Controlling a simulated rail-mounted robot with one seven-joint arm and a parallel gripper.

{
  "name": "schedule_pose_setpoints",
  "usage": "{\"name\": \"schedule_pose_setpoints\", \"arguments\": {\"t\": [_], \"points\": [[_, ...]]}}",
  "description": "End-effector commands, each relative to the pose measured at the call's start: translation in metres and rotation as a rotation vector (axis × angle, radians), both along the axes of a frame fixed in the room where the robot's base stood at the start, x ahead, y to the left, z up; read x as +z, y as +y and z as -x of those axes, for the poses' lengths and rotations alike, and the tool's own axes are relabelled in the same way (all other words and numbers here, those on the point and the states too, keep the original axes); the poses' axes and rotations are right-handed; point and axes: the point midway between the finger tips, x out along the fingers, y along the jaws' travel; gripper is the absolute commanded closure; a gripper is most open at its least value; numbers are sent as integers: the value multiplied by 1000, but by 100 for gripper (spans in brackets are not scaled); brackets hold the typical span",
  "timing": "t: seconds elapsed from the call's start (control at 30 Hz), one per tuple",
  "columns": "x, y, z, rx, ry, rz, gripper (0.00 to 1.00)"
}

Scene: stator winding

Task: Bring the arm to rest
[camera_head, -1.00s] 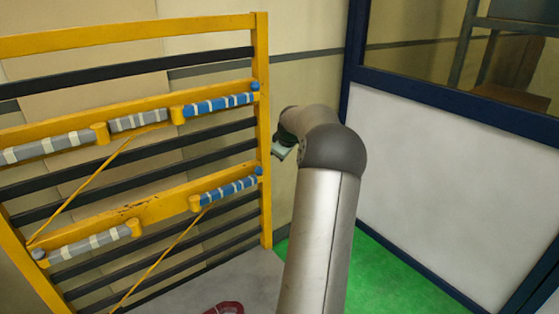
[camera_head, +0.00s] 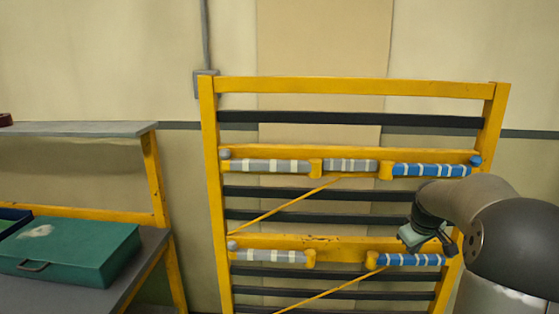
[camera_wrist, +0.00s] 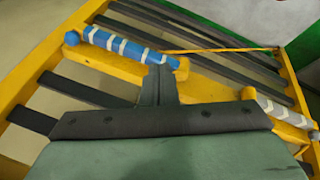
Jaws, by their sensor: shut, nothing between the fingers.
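My arm comes in from the right edge in the head view, bent at a dark grey joint. My gripper (camera_head: 425,238) is in front of the right part of the yellow rack (camera_head: 348,86), between its upper and lower rows of wrapped bars. In the wrist view my gripper (camera_wrist: 162,72) is shut and empty, its dark fingers together. Behind the fingertips is a blue bar with white bands (camera_wrist: 120,47) on the rack. I cannot tell the exact gap between the gripper and the rack.
The rack also carries grey banded bars (camera_head: 270,166) and a lower blue bar (camera_head: 410,260). At the left stands a workbench (camera_head: 140,262) with a green case (camera_head: 75,250) and a grey shelf (camera_head: 80,129). Floor space is mostly out of view.

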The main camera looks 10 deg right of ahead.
Motion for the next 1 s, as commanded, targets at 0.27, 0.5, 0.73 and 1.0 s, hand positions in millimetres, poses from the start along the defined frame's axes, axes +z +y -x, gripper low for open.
{"name": "schedule_pose_setpoints", "arguments": {"t": [0.27,0.5,0.73,1.0], "points": [[-1,203,81,-31,122,-103,100],[-26,305,200,-102,219,-201,100],[-45,333,257,-138,270,-248,100],[-47,334,260,-143,275,-251,100]]}}
